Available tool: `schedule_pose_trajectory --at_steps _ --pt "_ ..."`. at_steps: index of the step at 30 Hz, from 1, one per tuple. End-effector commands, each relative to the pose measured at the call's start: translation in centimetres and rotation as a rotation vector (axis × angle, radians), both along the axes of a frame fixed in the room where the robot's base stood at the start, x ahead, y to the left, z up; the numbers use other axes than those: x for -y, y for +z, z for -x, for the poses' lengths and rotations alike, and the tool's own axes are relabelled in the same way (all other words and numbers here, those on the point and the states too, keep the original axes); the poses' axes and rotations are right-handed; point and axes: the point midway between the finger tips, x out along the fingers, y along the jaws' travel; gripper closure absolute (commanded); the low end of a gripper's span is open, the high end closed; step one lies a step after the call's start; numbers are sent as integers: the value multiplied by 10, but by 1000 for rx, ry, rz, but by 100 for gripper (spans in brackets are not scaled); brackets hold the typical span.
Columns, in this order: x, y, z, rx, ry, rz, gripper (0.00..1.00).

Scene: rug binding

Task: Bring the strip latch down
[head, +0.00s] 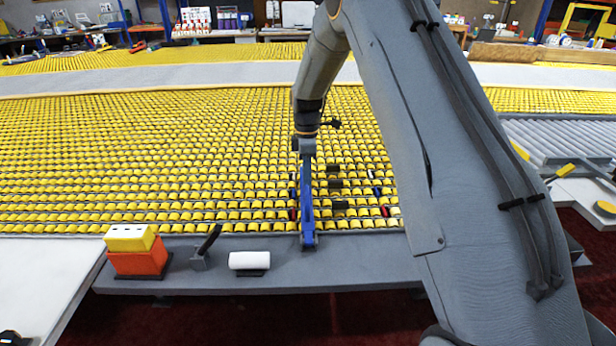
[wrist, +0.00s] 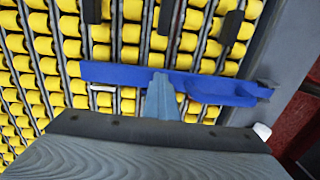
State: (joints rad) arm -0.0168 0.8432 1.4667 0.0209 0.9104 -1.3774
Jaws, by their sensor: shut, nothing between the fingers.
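The strip latch appears to be the long blue bar (head: 308,205), which runs from the grey bench edge out over the yellow loops. In the wrist view the blue bar (wrist: 120,74) crosses the picture, with a handle-like loop at its right end. My gripper (head: 306,147) is at the far end of the bar. In the wrist view its closed fingertips (wrist: 160,85) overlap the middle of the bar, with nothing held. I cannot tell whether they touch it. Whether the bar is raised or flat is also unclear.
Small dark blocks (head: 335,184) and red and blue pieces lie beside the bar. On the grey bench (head: 200,280) stand a yellow-and-orange block (head: 138,262), a tilted black lever (head: 209,240) and a white roll (head: 249,260). A roller table (head: 560,140) is at the right.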

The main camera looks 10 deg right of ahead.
Motion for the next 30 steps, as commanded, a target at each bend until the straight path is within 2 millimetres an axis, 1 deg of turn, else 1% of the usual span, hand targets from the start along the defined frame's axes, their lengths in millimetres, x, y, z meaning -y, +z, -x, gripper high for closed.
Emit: schedule_pose_trajectory --at_steps 1,8,21,23,26,30 --pt "0 -7 0 -2 0 0 100" --pt "1 -17 1 -4 -2 -1 100" --pt "2 -19 2 -7 -5 0 100" --pt "2 -16 2 -6 -4 0 100" --pt "2 -7 2 -3 -4 0 100" --pt "2 19 2 4 -4 0 100"
